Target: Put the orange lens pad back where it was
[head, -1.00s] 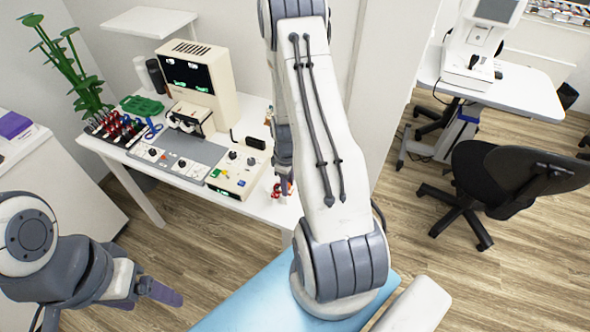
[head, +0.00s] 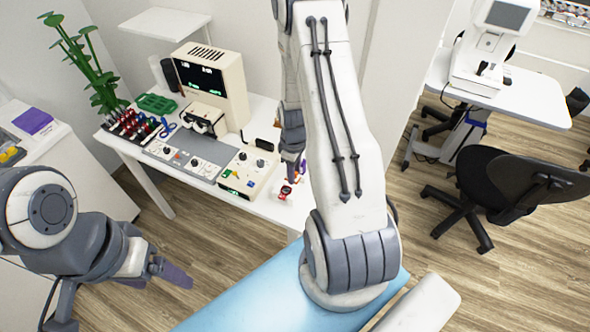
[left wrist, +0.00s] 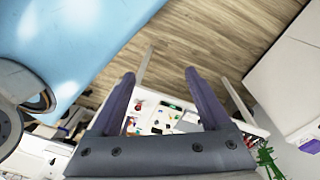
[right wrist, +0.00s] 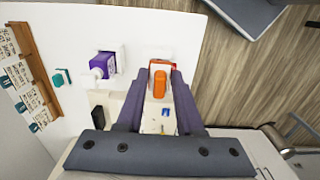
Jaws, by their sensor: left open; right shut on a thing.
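The orange lens pad (right wrist: 159,84) is between the fingers of my right gripper (right wrist: 160,76) in the right wrist view; the gripper is shut on it. In the head view my right gripper (head: 293,170) is over the front right end of the white table, partly hidden by my own arm. A small red item (head: 285,192) stands on the table just below it; something red and white also shows behind the pad in the right wrist view. My left gripper (head: 170,272) is open and empty, away from the table; its spread fingers show in the left wrist view (left wrist: 159,76).
The white table (head: 262,205) holds a control panel (head: 185,158), a cream device with a dark screen (head: 212,82), a green tray (head: 157,104) and a rack of coloured tools (head: 130,124). A blue couch (head: 240,300) is in front. A black chair (head: 510,185) stands at right.

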